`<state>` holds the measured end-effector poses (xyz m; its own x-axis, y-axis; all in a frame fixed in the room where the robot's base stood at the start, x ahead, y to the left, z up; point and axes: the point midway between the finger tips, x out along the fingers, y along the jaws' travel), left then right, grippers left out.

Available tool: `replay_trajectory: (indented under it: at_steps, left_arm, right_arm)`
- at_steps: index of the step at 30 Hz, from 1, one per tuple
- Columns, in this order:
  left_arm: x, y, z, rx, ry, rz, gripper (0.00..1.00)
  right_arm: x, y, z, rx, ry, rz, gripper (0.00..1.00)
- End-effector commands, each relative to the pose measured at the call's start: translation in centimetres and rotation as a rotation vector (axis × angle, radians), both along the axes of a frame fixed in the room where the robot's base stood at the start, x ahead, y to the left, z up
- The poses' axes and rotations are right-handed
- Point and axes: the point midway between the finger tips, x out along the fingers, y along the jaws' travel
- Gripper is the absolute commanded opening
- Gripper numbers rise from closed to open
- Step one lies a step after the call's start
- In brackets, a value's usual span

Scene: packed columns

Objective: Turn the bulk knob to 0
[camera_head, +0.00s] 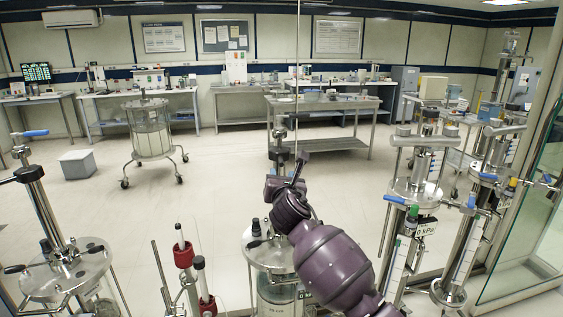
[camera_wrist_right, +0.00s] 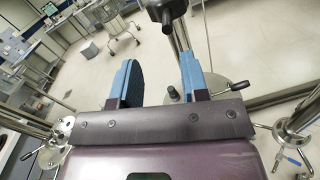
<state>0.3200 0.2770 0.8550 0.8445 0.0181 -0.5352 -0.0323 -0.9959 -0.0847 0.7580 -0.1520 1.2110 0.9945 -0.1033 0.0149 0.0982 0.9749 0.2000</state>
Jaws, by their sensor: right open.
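My right gripper (camera_head: 291,175) is raised near the middle of the head view, above a round metal column lid (camera_head: 262,256). In the right wrist view its two blue fingers (camera_wrist_right: 158,75) are spread apart with nothing between them. A dark knob-like part (camera_wrist_right: 166,10) on a metal post lies just beyond the fingertips, apart from them. I cannot tell which knob is the bulk knob; no such label or dial marking can be read. A small black knob (camera_head: 256,226) stands on the column lid below, left of my arm. My left gripper is not in view.
A column with a lid and blue-handled lever (camera_head: 34,133) stands at the left. Red-capped rods (camera_head: 183,254) stand left of my arm. A wheeled vessel (camera_head: 150,130) stands on open floor behind.

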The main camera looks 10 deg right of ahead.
Motion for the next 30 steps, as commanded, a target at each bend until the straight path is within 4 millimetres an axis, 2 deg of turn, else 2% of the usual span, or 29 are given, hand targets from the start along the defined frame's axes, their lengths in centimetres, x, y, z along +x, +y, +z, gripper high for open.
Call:
replay_trajectory:
  at_steps: [3,9,17,30]
  left_arm:
    - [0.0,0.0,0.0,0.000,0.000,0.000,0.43]
    - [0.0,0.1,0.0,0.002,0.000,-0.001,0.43]
    - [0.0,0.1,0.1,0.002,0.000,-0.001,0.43]
    - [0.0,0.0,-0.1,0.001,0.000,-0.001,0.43]
  right_arm:
    - [-0.1,-0.5,-0.1,-0.192,0.029,-0.031,0.41]
    - [-0.1,-0.7,-0.2,-0.366,0.061,-0.043,0.41]
    - [1.1,-0.8,-0.2,-0.395,0.065,-0.043,0.41]
    - [6.4,-1.5,-0.2,-0.393,0.064,-0.043,0.41]
